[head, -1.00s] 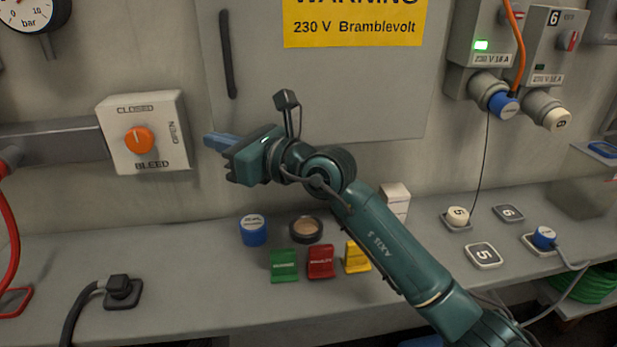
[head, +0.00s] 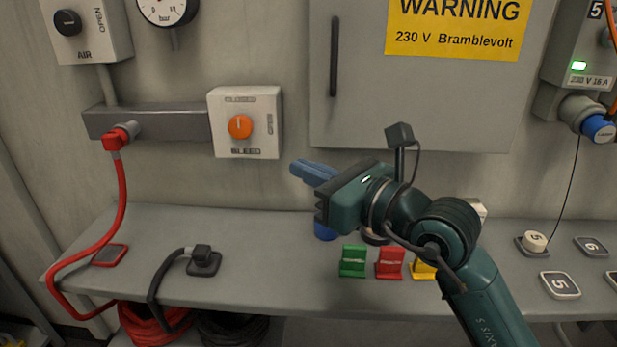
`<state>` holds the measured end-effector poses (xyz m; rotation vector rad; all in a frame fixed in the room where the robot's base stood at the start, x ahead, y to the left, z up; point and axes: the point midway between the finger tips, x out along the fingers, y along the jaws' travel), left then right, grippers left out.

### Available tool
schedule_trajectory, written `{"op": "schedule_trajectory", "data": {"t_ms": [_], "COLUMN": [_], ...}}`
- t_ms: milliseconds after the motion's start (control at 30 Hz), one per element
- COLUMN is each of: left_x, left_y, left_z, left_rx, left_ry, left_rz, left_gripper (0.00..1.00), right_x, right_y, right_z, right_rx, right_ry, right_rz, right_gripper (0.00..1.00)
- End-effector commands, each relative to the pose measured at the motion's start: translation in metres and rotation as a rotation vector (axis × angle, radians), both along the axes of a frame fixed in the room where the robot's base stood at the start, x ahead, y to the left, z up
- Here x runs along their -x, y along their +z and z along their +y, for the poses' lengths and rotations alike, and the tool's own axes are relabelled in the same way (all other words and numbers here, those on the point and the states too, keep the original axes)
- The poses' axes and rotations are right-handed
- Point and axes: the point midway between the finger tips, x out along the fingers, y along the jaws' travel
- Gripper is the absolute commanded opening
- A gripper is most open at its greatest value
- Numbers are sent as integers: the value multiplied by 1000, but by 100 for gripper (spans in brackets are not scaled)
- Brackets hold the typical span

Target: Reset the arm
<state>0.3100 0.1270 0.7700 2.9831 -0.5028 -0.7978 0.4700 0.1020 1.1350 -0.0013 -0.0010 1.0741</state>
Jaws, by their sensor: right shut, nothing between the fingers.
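My right gripper (head: 307,172) is in the head view, at the end of a dark green arm that comes in from the lower right. Its blue-grey fingers are shut with nothing between them and point left. The gripper and wrist partly hide a blue cap (head: 325,232) and a round dark-rimmed dish (head: 375,238) on the shelf. My left gripper is not in the picture.
The grey shelf (head: 260,270) carries green (head: 353,262), red (head: 390,264) and yellow (head: 422,269) blocks. A black plug (head: 202,258) and red hose (head: 119,190) are at left. The valve box (head: 245,122) has an orange knob. The cabinet (head: 360,110) bears a warning sign. Shelf space between black plug and green block is clear.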

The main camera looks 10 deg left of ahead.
Motion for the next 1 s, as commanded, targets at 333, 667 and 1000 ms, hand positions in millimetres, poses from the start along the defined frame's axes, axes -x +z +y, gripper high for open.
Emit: {"op": "schedule_trajectory", "data": {"t_ms": [333, 667, 1000], "left_x": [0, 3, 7], "left_y": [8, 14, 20], "left_z": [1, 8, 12], "left_rx": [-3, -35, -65], "left_ry": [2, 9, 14], "left_rz": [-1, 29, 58], "left_gripper": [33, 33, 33], "right_x": [30, 33, 56], "right_y": [-10, -46, -216], "right_z": [-7, -89, -209], "right_rx": [-215, -1089, -2024], "right_ry": [105, 152, -341], "right_rz": [217, 957, 1676], "right_gripper": [0, 0, 0]}}
